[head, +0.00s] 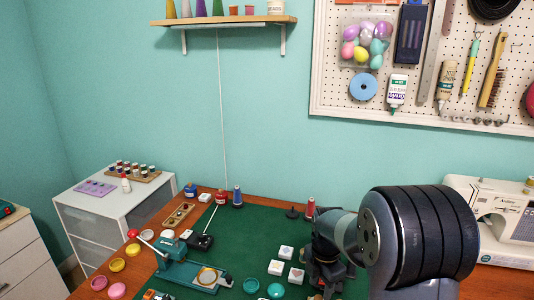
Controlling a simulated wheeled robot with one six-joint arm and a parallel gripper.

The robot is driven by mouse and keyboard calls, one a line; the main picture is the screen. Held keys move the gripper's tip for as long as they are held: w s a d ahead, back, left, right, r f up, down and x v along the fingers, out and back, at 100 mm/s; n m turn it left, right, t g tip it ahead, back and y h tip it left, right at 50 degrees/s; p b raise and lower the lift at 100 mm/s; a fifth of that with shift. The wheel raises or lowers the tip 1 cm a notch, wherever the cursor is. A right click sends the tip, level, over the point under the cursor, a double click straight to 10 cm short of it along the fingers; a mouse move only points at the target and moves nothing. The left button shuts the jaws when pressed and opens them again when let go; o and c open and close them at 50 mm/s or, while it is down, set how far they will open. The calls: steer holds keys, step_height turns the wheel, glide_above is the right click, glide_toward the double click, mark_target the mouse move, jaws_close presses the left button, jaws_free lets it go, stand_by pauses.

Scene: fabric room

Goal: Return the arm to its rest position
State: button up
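My arm comes in at the lower right of the head view. Its large dark ribbed joint is close to the camera and covers part of the table. My gripper (326,272) is the dark shape left of that joint, over the right part of the green mat (262,229). Its fingers point downward and are partly hidden by dark parts of the arm. I cannot make out whether they are apart or closed, or whether anything is between them.
White tiles (276,267) lie just left of my gripper. A teal press (190,272) stands further left, near pink and yellow round dishes (117,265). Thread spools (238,197) stand at the back. A sewing machine (495,215) stands at the right. The mat's back middle is clear.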

mark_target(319, 298)
step_height(319, 298, down, 4)
steer(key=shift+f, duration=0.25)
steer(key=shift+m, duration=0.3)
steer(key=shift+r, duration=0.1)
